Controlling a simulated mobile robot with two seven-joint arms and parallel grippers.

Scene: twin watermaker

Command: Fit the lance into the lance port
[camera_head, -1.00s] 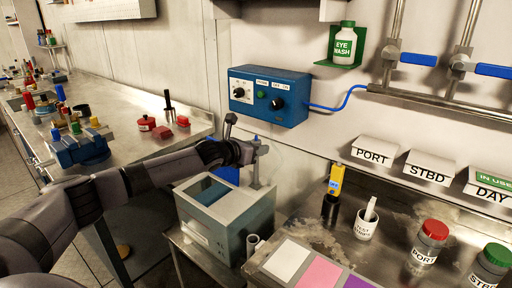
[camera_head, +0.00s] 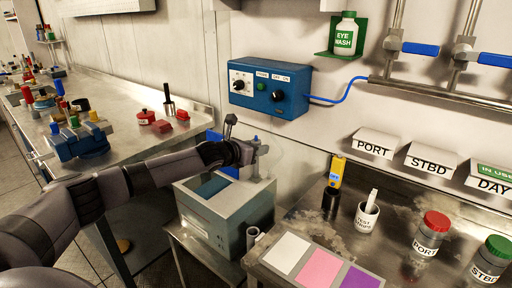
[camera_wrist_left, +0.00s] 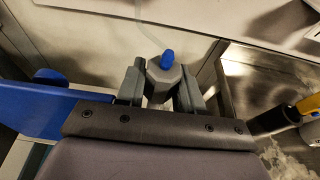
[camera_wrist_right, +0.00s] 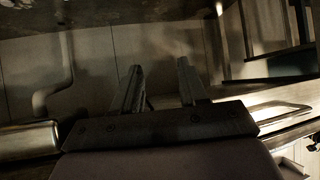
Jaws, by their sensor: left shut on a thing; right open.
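My left gripper (camera_head: 254,153) comes in from the left, above the back edge of a grey box with an opening in its top (camera_head: 228,207). In the left wrist view its two fingers (camera_wrist_left: 161,82) are shut on a grey faceted piece with a blue tip (camera_wrist_left: 167,62). I cannot tell for certain that this piece is the lance. A grey upright stands at the box's back corner, close to the gripper; whether the held piece touches it is unclear. I cannot make out the lance port. My right gripper (camera_wrist_right: 158,82) is open and empty in its wrist view.
A blue control box (camera_head: 270,87) is on the wall above the gripper. A steel bench (camera_head: 135,85) with many small items lies left. On the right-hand bench stand a black holder with a yellow device (camera_head: 335,175), a white cup (camera_head: 366,217) and capped jars (camera_head: 431,235).

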